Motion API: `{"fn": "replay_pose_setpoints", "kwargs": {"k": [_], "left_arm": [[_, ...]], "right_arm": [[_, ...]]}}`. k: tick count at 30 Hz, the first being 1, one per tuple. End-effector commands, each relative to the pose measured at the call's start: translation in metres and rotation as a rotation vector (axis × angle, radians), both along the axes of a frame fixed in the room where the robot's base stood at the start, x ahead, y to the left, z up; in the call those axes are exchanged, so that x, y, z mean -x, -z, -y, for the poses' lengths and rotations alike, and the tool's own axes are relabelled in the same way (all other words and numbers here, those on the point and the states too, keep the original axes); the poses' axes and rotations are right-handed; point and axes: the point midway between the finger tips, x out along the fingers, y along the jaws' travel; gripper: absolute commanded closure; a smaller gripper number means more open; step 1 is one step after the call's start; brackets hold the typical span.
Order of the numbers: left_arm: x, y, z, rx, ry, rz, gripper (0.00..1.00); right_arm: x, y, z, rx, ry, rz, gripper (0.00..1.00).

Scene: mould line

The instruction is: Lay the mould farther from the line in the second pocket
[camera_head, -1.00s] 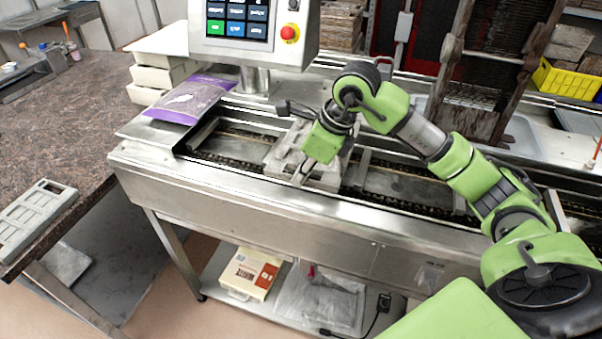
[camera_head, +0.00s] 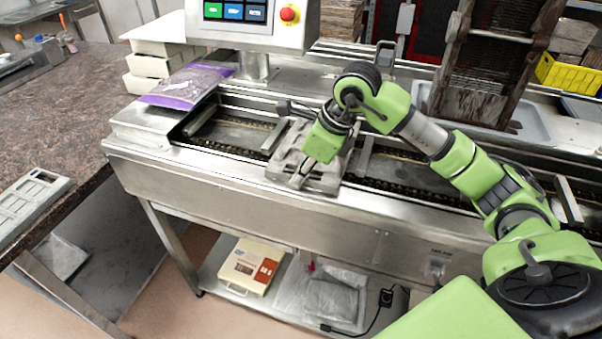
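A grey mould (camera_head: 322,178) is at the line (camera_head: 225,182), in the middle of the picture, tilted or level I cannot tell. My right gripper (camera_head: 301,174) is over its near left part, with the fingers at the mould and seemingly shut on it. The gripper and arm hide much of the mould, and I cannot tell whether its underside rests on the rails. Crossbars (camera_head: 275,135) divide the line's channel into pockets. Another grey mould (camera_head: 32,200) with rectangular hollows lies on the brown table at the left. My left gripper is out of view.
A purple bag (camera_head: 188,86) lies on the line's left end, beside stacked white boxes (camera_head: 150,66). A control panel (camera_head: 245,20) stands behind. A dark rack (camera_head: 490,70) stands in a grey tray at the back right. A floor gap separates the brown table (camera_head: 75,110) from the line.

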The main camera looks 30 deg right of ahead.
Motion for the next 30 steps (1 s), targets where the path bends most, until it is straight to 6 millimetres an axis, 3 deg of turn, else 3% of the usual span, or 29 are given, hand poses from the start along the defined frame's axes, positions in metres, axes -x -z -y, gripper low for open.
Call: {"fn": "replay_pose_setpoints", "kwargs": {"k": [14, 30], "left_arm": [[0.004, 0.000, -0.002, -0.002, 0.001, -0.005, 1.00], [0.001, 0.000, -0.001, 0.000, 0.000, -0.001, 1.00]], "right_arm": [[0.002, -0.006, 0.002, 0.001, 0.000, -0.002, 0.76], [0.034, -0.098, 0.024, 0.000, 0.001, 0.003, 0.76]]}}
